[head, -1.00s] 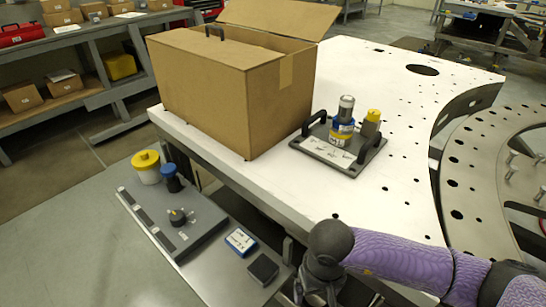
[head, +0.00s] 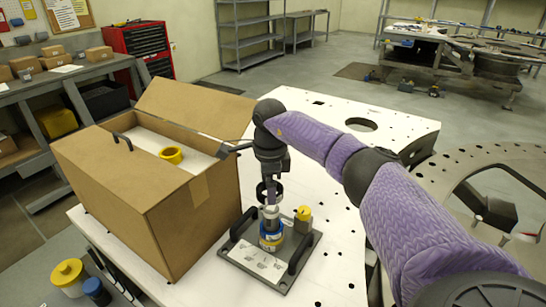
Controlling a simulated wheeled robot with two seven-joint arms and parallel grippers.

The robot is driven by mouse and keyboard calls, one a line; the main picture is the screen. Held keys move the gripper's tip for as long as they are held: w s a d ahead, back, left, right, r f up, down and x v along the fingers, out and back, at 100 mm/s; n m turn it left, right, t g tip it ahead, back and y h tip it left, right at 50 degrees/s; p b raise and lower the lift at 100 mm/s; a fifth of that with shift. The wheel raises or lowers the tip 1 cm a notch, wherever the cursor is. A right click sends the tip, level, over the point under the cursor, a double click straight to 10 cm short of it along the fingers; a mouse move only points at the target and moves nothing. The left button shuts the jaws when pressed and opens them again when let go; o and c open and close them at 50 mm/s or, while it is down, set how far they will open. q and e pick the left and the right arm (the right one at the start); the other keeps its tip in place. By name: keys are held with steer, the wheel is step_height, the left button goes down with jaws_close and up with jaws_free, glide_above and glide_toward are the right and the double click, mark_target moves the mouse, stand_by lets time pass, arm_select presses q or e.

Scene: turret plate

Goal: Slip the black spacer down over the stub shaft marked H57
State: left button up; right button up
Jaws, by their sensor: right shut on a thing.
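The black spacer (head: 270,193) is a dark ring in the head view. My right gripper (head: 270,186) reaches down from above and is shut on it. The ring is over the silver top of a stub shaft (head: 271,214); I cannot tell whether the shaft tip is inside the hole. That shaft carries a blue ring (head: 271,237) low down and stands on a dark plate (head: 288,272) with two black handles. A shorter stub with a yellow top (head: 304,213) stands at the plate's back right. The H57 mark is not readable. My left gripper is out of view.
A large open cardboard box (head: 180,225) stands close to the left of the plate, its flap up. A yellow ring (head: 171,155) shows inside it. The white table (head: 335,245) is clear to the right of the plate, partly behind my right arm.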

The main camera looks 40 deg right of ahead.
mark_target(273, 207)
steer(key=shift+w+d+r+m, duration=0.35)
steer(key=shift+d+r+m, duration=0.35)
steer(key=shift+m, duration=0.1)
steer(key=shift+s+a+f+b, duration=0.1)
steer(key=shift+s+f+b, duration=0.05)
steer(key=shift+f+b, duration=0.35)
step_height(273, 207, down, 4)
steer(key=b, duration=0.3)
steer(key=shift+r, duration=0.2)
steer(key=shift+f+b, duration=1)
steer(key=shift+f, duration=0.45)
steer(key=shift+f+b, duration=0.55)
steer(key=shift+f, duration=0.3)
steer(key=shift+f+b, duration=1.05)
steer(key=shift+f, duration=0.6)
